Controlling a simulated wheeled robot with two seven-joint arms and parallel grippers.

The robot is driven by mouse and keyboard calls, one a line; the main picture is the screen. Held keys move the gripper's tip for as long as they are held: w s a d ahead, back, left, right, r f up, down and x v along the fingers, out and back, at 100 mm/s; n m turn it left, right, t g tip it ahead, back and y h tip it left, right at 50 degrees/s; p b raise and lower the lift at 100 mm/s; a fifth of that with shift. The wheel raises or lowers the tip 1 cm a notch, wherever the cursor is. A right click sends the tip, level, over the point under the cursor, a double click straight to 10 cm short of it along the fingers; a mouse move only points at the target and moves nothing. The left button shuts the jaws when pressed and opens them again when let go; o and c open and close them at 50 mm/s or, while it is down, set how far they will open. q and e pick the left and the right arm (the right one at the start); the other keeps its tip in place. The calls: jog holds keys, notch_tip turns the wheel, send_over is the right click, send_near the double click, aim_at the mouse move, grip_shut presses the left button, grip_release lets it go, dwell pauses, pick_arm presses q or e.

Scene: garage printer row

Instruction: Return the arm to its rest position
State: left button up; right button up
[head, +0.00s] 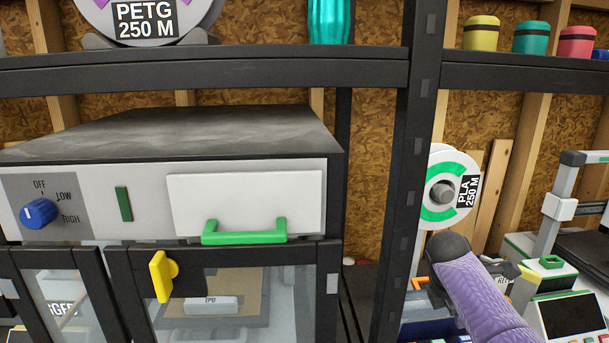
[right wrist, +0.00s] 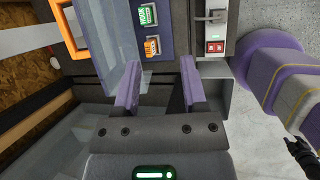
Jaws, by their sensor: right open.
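My right arm (head: 472,292) comes in from the bottom right of the head view, purple with a dark rounded end, in front of the shelf post's right side. Its jaws are not clear there. In the right wrist view my right gripper (right wrist: 160,78) has its two purple fingers apart with nothing between them. Below and beyond the fingers are dark and grey surfaces, and I see no contact with them. My left gripper is not seen in either view.
A dark cabinet (head: 200,130) with a green-handled drawer (head: 245,200) and a yellow door latch (head: 162,276) fills the left. A black shelf post (head: 408,160) stands beside a PLA spool (head: 445,187). A printer (head: 568,312) is at the right.

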jog(key=s+a+f+m+y, duration=0.1)
jog(key=s+f+m, duration=0.1)
jog(key=s+f, duration=0.5)
jog(key=s+a+f+m, duration=0.2)
jog(key=f, duration=0.9)
jog(key=s+a+f+m+y, duration=0.1)
jog(key=s+f+m, duration=0.1)
jog(key=s+f, duration=0.5)
jog(key=s+a+f+m, duration=0.2)
jog(key=s+f+m, duration=0.1)
jog(key=s, duration=0.8)
jog(key=s+a+f+m+g+y, duration=0.1)
jog(key=s+f+m, duration=0.2)
jog(key=s+f, duration=0.3)
jog(key=s+a+f+m+g+y, duration=0.1)
jog(key=s+f, duration=0.4)
jog(key=s, duration=1.1)
jog(key=a+m, duration=0.1)
jog(key=m, duration=0.1)
jog(key=shift+s+a+f+m, duration=0.2)
jog(key=shift+a+m, duration=0.1)
jog(key=shift+m, duration=0.1)
